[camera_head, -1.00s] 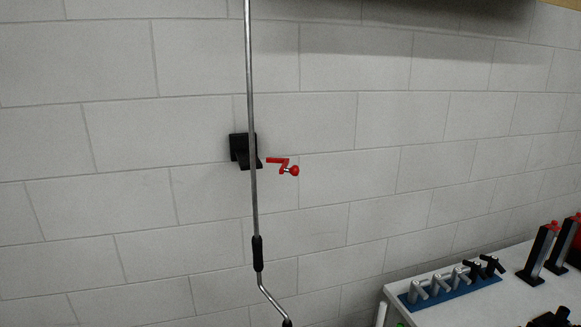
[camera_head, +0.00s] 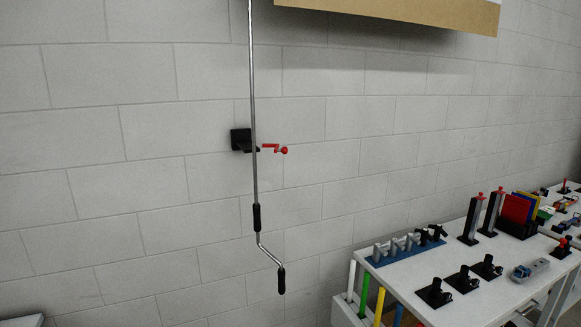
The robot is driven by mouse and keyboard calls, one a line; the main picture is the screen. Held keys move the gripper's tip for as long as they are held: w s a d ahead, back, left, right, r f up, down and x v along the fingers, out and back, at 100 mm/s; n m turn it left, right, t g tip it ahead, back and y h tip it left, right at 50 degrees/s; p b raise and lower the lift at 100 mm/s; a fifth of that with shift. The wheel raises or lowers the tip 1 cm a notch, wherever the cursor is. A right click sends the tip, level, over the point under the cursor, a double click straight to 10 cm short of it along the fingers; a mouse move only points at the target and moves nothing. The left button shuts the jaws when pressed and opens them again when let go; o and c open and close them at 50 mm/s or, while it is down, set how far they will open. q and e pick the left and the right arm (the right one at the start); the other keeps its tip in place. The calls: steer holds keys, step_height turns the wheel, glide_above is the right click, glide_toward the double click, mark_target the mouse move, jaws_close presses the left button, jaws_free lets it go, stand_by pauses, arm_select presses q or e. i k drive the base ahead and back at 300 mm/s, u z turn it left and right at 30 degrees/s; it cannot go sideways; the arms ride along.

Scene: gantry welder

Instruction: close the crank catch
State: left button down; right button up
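The crank catch is a black bracket (camera_head: 240,140) on the grey block wall with a red lever (camera_head: 271,147) that ends in a round red knob. The red lever sticks out to the right of the bracket. A long metal crank rod (camera_head: 252,90) hangs upright in front of the bracket and hides part of it. The rod has a black sleeve (camera_head: 256,217) and a bent lower end with a black grip (camera_head: 281,281). I cannot tell whether the catch touches the rod. Neither of my grippers is in view.
A white table (camera_head: 440,275) at the lower right holds a blue rack (camera_head: 405,252) of clamps, several black fixtures and upright red-topped posts. A bin of coloured tubes (camera_head: 364,297) stands at its left side. A brown-edged board (camera_head: 400,8) is overhead. The space before the wall is clear.

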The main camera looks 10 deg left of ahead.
mark_target(284, 150)
steer(key=z, duration=1.45)
steer(key=i, duration=1.15)
steer(key=u, duration=0.75)
steer(key=i, duration=0.75)
steer(key=u, duration=0.8)
